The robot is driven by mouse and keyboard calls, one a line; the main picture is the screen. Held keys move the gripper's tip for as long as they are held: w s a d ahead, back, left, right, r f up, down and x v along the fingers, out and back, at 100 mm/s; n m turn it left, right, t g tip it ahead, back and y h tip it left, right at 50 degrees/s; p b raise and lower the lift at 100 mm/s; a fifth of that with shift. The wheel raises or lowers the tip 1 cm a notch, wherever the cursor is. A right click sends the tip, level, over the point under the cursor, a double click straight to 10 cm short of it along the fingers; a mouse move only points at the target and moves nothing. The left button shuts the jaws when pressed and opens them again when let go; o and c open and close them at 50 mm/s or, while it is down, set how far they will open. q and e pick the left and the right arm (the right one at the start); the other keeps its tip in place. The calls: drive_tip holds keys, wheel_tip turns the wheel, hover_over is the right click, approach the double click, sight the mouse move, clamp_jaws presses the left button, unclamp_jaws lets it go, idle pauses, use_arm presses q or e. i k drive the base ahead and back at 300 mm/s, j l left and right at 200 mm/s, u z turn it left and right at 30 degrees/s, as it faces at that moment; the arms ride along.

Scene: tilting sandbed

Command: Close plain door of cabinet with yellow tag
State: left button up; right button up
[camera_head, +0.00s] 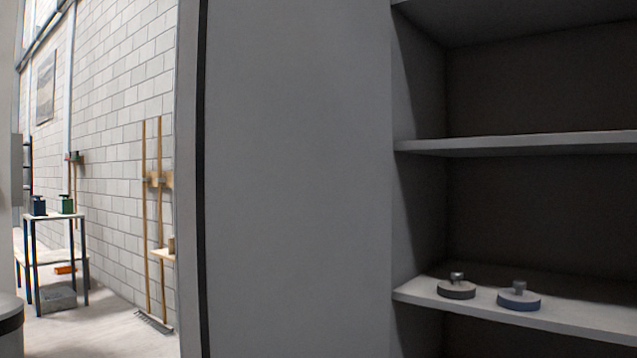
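An open grey cabinet (520,144) fills the right half of the head view, with its dark interior and shelves facing me. A plain grey upright panel (298,180) stands at its left, running out of the picture at top and bottom. It looks like the cabinet's open door, but I cannot tell it surely from a side wall. A dark strip runs down its left edge. No yellow tag shows. Neither of my grippers is in view.
Two small round knobbed objects, one dark grey (457,289) and one blue-grey (519,298), sit on the lower shelf. Left of the panel are a white brick wall (115,130), long-handled tools (160,230), a small table (55,217) and open floor (125,335).

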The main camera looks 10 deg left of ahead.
sight(293, 134)
drive_tip(key=i+j+z, duration=0.3)
drive_tip(key=j, duration=0.35)
drive_tip(key=j+z, duration=0.3)
drive_tip(key=j, duration=0.35)
drive_tip(key=i+j+z, duration=0.1)
drive_tip(key=j+z, duration=0.15)
drive_tip(key=j, duration=0.45)
drive_tip(key=j+z, duration=0.4)
drive_tip(key=j, duration=0.2)
drive_tip(key=j+z, duration=0.4)
drive_tip(key=j, duration=0.2)
drive_tip(key=k+j+z, duration=0.15)
drive_tip(key=j+z, duration=0.25)
drive_tip(key=j, duration=0.15)
